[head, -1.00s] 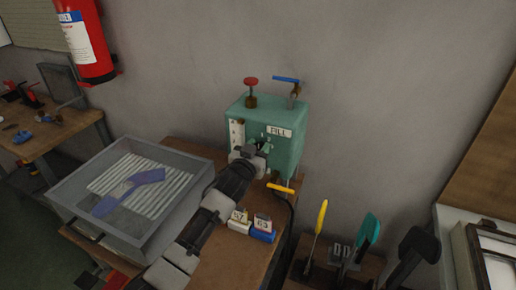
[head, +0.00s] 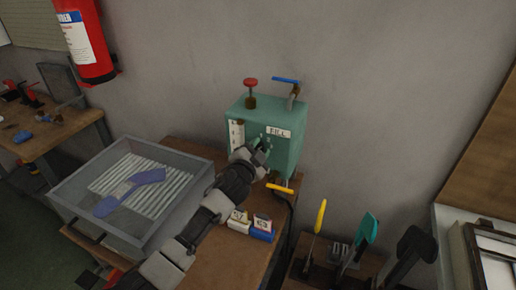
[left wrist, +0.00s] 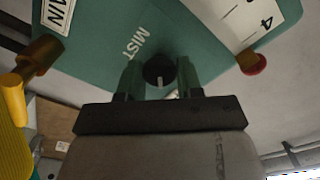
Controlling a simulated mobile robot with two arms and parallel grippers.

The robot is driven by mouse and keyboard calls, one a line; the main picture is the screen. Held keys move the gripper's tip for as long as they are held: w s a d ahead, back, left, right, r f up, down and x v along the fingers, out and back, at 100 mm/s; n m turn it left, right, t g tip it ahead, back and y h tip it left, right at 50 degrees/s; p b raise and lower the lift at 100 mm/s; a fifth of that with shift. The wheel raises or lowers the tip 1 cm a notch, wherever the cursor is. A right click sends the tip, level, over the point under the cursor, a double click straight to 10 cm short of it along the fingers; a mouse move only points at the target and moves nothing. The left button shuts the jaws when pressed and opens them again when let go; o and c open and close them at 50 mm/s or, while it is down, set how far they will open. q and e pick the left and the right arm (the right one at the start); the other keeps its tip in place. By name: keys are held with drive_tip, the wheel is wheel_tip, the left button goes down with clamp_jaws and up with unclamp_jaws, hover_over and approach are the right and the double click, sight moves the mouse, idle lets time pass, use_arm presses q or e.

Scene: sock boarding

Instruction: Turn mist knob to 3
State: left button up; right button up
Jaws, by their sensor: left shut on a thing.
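The teal box (head: 272,118) stands on the wooden bench against the wall. The black mist knob (left wrist: 158,71) is on its front, beside the printed word MIST, in the left wrist view. A pale pointer line on the knob faces toward my gripper's palm. My left gripper (left wrist: 160,80) is shut on the knob, one green finger on each side. In the head view the left gripper (head: 260,150) reaches the box front and hides the knob. No dial numbers around the knob can be read. My right gripper is not in view.
A yellow-handled valve (head: 280,188) sits low on the box, and a red knob (head: 250,83) and blue lever (head: 286,79) stand on top. A grey tray (head: 185,157) with a blue sock (head: 130,192) is left.

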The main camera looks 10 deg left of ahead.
use_arm(q)
drive_tip(key=shift+f+m+p, duration=0.15)
drive_tip(key=shift+m+p, duration=0.2)
drive_tip(key=shift+m, duration=3.85)
drive_tip(key=o, duration=0.9)
drive_tip(key=s+a, duration=0.2)
drive_tip(key=s, duration=0.8)
drive_tip(key=shift+s+b, duration=0.35)
drive_tip(key=shift+b, duration=0.1)
